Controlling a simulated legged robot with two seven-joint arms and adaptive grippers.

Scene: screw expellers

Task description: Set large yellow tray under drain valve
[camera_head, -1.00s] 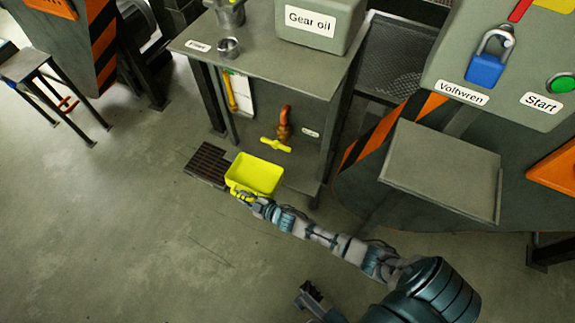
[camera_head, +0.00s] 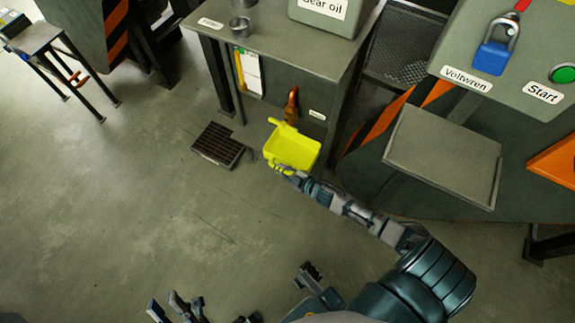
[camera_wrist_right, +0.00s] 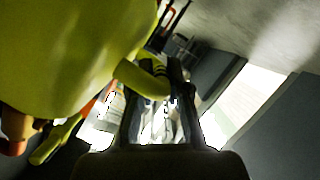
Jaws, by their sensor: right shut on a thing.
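The large yellow tray (camera_head: 294,151) is by the front of the grey oil stand, at the lower end of the orange-brown drain valve (camera_head: 291,104). The valve's yellow handle blends with the tray's far edge. I cannot tell whether the tray touches the floor. My right gripper (camera_head: 282,169) is shut on the tray's near edge. In the right wrist view, the tray (camera_wrist_right: 70,50) fills the upper left, its lip between the fingers (camera_wrist_right: 157,80); the valve pipe (camera_wrist_right: 15,132) shows at the left. My left gripper (camera_head: 176,306) is at the bottom edge, empty, fingers apart.
A dark floor grate (camera_head: 218,146) lies left of the tray. The stand's tabletop (camera_head: 275,45) carries a metal cup (camera_head: 240,27) and a gear oil box (camera_head: 330,12). A control panel (camera_head: 500,70) and grey shelf (camera_head: 443,158) stand at the right.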

